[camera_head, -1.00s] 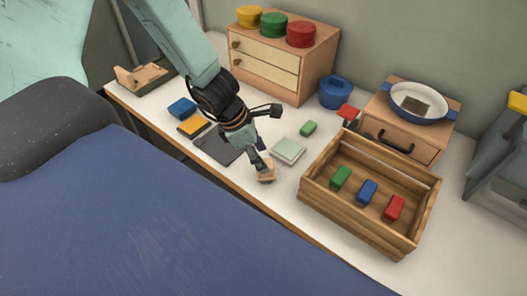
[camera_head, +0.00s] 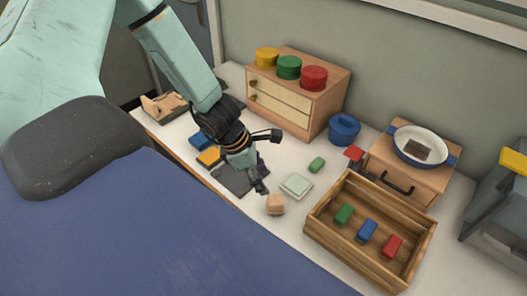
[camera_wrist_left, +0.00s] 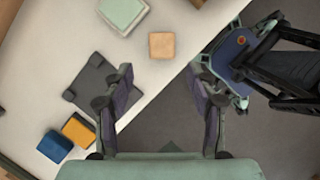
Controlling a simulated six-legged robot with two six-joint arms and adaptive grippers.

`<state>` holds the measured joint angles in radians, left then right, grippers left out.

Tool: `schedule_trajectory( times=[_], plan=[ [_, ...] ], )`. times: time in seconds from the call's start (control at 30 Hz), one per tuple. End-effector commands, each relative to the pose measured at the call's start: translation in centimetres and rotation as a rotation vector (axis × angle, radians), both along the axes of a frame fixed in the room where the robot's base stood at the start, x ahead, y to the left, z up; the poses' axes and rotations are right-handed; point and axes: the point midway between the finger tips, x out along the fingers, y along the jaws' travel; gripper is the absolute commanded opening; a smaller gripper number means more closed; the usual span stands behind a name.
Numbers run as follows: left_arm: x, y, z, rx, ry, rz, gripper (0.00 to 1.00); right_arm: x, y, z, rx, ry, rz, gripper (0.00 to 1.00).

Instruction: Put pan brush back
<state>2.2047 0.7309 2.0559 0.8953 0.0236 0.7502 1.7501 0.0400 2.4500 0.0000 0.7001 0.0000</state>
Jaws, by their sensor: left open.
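My left gripper (camera_head: 268,162) is open and empty above the front part of the white table, and its spread fingers show in the left wrist view (camera_wrist_left: 160,75). A small tan wooden block (camera_head: 275,204) stands on the table near its front edge, just beyond the lower fingertip. It also shows in the left wrist view (camera_wrist_left: 162,45), ahead of the open fingers and apart from them. A white pan with blue handles (camera_head: 404,155) sits on a small wooden cabinet, with a brown block (camera_head: 418,150) in it. I cannot tell which block is the brush. My right gripper is out of view.
A wooden crate (camera_head: 330,232) holds green, blue and red blocks. A pale green square (camera_head: 296,185), a green block (camera_head: 317,164) and a dark flat plate (camera_head: 232,180) lie nearby. A drawer unit (camera_head: 325,100) and blue pot (camera_head: 344,128) stand behind.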

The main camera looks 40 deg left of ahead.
Motion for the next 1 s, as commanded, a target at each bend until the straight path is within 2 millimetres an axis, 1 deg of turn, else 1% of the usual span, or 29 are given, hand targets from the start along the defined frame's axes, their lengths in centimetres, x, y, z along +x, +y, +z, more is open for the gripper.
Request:
schedule_trajectory(
  times=[0.03,0.27,0.37,0.47,0.5,0.57,0.6,0.63,0.67,0.7,0.8,0.9,1.0],
  plan=[
    [-0.1,0.1,0.4,0.0,0.0,0.0,0.58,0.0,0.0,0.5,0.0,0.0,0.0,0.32],
    [-0.2,0.2,0.4,0.003,0.001,-0.005,0.58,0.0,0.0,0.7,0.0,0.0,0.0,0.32],
    [-1.5,-0.1,-0.4,0.052,0.016,-0.089,0.58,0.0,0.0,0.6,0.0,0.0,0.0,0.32],
    [-4.7,-0.5,-2.3,0.176,0.044,-0.337,0.58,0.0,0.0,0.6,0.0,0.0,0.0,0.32],
    [-6.4,-0.7,-3.2,0.237,0.056,-0.481,0.58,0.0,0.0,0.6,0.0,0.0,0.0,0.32],
    [-9.0,-1.0,-4.4,0.327,0.068,-0.73,0.58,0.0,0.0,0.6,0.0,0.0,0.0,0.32],
    [-10.7,-1.2,-5.1,0.376,0.068,-0.903,0.58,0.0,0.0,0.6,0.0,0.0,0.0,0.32],
    [-11.9,-1.5,-5.5,0.408,0.065,-1.034,0.58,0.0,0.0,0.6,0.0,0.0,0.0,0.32],
    [-13.1,-1.7,-5.9,0.434,0.058,-1.165,0.58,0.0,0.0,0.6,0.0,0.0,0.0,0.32],
    [-14.6,-2.2,-6.3,0.458,0.043,-1.338,0.58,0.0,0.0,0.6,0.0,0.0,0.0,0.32],
    [-17.8,-3.9,-7.0,0.479,-0.024,-1.719,0.58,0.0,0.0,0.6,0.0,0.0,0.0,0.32],
    [-20.2,-5.5,-7.2,0.466,-0.105,-1.991,0.58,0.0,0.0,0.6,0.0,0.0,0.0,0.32],
    [-21.7,-6.7,-7.2,0.446,-0.172,-2.146,0.58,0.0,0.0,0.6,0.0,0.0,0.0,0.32]
  ],
)
